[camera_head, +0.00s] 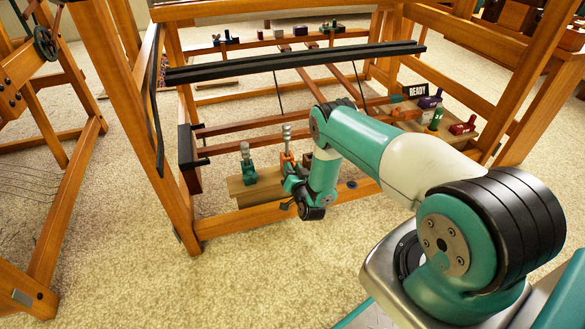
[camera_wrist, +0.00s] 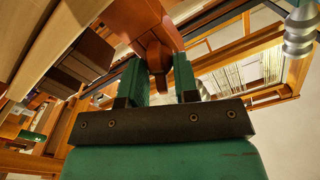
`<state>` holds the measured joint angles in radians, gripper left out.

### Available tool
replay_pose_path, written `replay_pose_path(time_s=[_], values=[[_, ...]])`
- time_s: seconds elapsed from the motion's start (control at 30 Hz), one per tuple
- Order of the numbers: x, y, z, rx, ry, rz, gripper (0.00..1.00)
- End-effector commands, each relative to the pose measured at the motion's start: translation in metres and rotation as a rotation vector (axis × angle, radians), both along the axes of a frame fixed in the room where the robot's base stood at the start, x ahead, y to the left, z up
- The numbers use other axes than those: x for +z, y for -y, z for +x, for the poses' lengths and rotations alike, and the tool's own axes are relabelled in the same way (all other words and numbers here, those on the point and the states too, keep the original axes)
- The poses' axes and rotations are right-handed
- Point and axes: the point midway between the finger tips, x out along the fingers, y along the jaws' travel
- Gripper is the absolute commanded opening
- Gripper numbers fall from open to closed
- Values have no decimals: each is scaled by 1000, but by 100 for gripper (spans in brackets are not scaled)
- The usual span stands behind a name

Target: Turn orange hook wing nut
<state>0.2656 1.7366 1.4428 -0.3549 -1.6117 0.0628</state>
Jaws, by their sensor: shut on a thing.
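The orange hook (camera_head: 286,154) stands on a wooden block at the front of the loom, with a silver stepped post on top. My gripper (camera_head: 290,172) is at its lower part and hides some of it. In the wrist view my gripper (camera_wrist: 158,82) has its two green fingers on either side of an orange-brown part (camera_wrist: 154,52), which I take to be the wing nut. The fingers are shut on it. The nut's exact turn angle cannot be told.
A green hook (camera_head: 247,170) with a silver post stands just left on the same wooden block (camera_head: 238,191). Loom beams surround the spot. A READY sign (camera_head: 415,91) and purple (camera_head: 430,101) and red (camera_head: 462,127) pieces sit at the right. Carpet in front is clear.

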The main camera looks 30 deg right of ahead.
Motion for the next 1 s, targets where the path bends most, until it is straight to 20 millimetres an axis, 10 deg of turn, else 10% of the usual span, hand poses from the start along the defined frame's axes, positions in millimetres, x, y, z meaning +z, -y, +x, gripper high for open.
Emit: replay_pose_path(time_s=[0.5,0.53,0.57,1.0], values=[[-1,0,-1,-1,2,20,5],[-1,0,-1,-1,2,20,33],[-1,0,-1,-1,2,20,36],[2,-5,-16,-2,-1,19,36]])
